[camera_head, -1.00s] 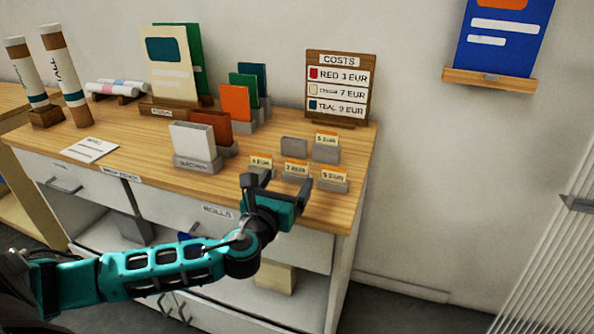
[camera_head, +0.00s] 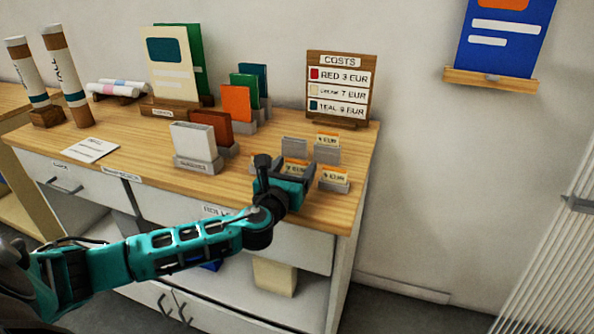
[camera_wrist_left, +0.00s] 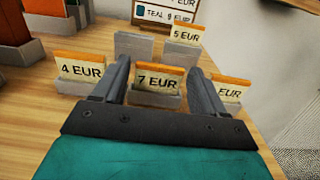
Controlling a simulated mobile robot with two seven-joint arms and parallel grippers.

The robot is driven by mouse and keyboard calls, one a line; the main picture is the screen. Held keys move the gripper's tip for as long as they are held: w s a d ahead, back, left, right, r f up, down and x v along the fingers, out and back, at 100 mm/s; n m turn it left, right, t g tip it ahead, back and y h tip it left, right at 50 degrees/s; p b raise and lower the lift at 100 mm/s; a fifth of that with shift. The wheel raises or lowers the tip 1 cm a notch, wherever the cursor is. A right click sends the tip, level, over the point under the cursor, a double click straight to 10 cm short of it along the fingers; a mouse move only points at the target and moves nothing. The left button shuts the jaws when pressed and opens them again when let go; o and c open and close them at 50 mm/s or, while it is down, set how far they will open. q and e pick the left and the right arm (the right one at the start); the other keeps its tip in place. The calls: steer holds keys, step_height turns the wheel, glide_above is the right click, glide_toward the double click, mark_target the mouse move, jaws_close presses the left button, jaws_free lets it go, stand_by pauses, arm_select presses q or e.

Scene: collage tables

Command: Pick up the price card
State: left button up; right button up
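Several price cards with orange top strips stand in small grey holders at the right end of the wooden top. The "7 EUR" card (camera_wrist_left: 157,80) is upright in its holder, between the open fingers of my left gripper (camera_wrist_left: 160,68). I see no clear contact between fingers and card. The "4 EUR" card (camera_wrist_left: 80,68) stands left of the left finger. Another card (camera_wrist_left: 230,90) stands to the right, its number partly hidden by the right finger. The "5 EUR" card (camera_wrist_left: 186,34) is behind. In the head view my left gripper (camera_head: 286,167) partly covers the front row. My right gripper is not seen.
An empty grey holder (camera_wrist_left: 133,46) stands behind the front row. The COSTS board (camera_head: 340,85) stands at the back. A white card in a holder (camera_head: 194,146) and coloured cards are to the left. The cabinet's right edge is close to the cards.

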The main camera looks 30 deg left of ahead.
arm_select(q)
steer(key=c, duration=0.8)
steer(key=shift+o, duration=0.2)
